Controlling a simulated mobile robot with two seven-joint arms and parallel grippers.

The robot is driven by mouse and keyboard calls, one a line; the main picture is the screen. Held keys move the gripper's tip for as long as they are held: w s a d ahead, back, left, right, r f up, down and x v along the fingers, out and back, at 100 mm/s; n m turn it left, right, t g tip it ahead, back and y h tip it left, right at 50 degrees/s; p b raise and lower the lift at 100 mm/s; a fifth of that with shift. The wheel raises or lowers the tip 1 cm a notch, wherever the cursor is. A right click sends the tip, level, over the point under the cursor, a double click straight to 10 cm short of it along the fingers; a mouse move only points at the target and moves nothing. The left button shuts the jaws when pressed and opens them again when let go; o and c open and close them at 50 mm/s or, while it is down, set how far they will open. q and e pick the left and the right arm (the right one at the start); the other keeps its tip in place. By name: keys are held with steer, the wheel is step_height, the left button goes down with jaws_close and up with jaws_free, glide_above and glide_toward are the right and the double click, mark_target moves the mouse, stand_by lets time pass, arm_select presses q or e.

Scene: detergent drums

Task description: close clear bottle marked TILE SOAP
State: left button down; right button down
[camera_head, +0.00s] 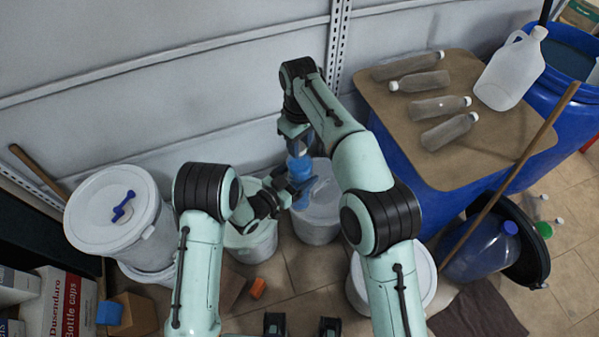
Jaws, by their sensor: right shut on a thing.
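A small clear bottle with blue contents (299,168) is held up above the white drums, between my two grippers. Any label on it is too small to read. My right gripper (297,146) points down from above and is shut at the top of the bottle; whether it grips a cap or the neck is hidden. My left gripper (284,197) reaches in from the left at the bottle's lower part. Its fingers are partly hidden, and I cannot tell whether they are closed on the bottle.
A board (480,140) on a blue drum at right carries several lying grey bottles (440,106) and a white jug (510,72). A broom-like stick (510,175) leans there. Cartons (62,302) stand at lower left.

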steer(key=m, duration=0.4)
steer(key=shift+m, duration=0.3)
steer(key=m, duration=0.4)
steer(key=shift+m, duration=0.3)
steer(key=m, duration=0.7)
steer(key=shift+w, duration=0.1)
steer(key=c, duration=0.8)
jaws_free()
steer(key=shift+o, duration=0.2)
steer(key=shift+r, duration=2.2)
steer(key=shift+c, duration=0.2)
